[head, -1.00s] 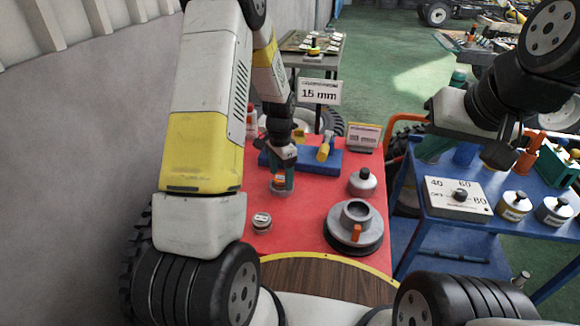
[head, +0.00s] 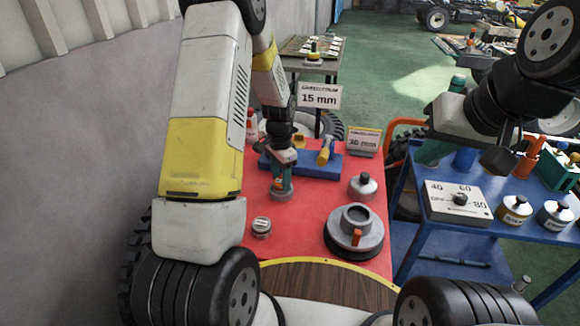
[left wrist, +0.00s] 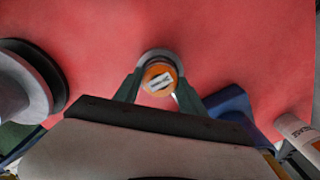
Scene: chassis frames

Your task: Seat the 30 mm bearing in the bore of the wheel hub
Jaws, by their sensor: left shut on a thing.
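A round part with an orange, white-labelled face and a grey rim (left wrist: 160,80) sits between the fingertips of my left gripper (left wrist: 158,88); it looks like the bearing. In the head view my left gripper (head: 282,186) is shut on this part, low at the red table top; I cannot tell whether it touches the table. The wheel hub (head: 370,236) is a grey flanged disc with a raised collar, open bore and orange tab, lying to the right and nearer.
A small labelled round part (head: 261,228) lies left of the hub, and a grey knobbed weight (head: 363,186) behind it. A blue holder (head: 325,163) with a yellow tool and a 30 mm sign (head: 363,142) stand farther back. The red surface (head: 312,215) between left gripper and hub is clear.

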